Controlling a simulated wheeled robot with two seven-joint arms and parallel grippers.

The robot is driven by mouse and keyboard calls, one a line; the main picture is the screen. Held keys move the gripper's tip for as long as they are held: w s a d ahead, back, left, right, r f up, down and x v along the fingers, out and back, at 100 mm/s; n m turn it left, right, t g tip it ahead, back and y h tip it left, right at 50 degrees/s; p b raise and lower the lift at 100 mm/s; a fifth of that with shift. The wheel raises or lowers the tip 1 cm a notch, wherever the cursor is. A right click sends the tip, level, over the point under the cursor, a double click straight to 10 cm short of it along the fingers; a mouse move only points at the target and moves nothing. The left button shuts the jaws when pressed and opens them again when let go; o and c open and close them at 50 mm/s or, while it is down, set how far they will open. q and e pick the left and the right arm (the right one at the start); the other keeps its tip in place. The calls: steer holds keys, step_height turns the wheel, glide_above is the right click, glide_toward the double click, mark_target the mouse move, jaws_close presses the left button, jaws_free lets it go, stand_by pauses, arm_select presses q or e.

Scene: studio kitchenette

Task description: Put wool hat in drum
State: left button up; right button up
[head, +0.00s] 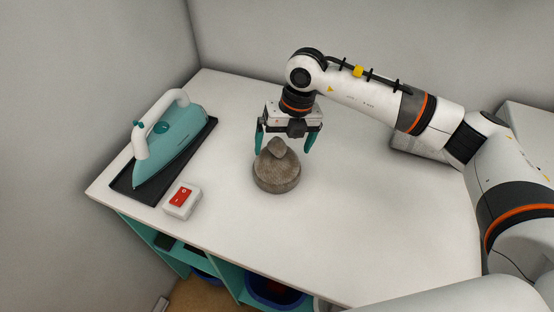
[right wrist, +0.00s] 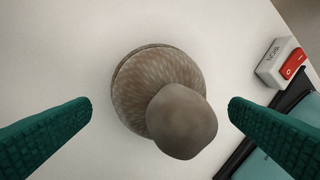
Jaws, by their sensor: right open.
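The wool hat (head: 277,173) is grey-brown with a pompom on top and sits upright on the white counter. In the right wrist view the hat (right wrist: 150,82) lies between and beyond the two green fingers, with its pompom toward the camera. My right gripper (head: 284,143) is open, pointing down just above and behind the hat, and I see no contact; its fingers also show in the right wrist view (right wrist: 160,108). No drum can be clearly made out on the counter. My left gripper is not in view.
A teal iron (head: 172,148) stands on a black tray (head: 124,187) at the left. A white switch box with a red rocker (head: 182,200) is in front of it. Below the counter are teal shelves with a dark blue container (head: 262,292). The counter's middle right is clear.

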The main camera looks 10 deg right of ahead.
mark_target(277, 158)
steer(key=shift+a+f+p, duration=0.15)
steer(key=shift+a+f, duration=0.05)
steer(key=shift+f, duration=0.55)
steer(key=shift+a+f+p, duration=0.15)
steer(key=shift+f, duration=0.6)
steer(key=shift+c, duration=0.6)
steer(key=c, duration=0.5)
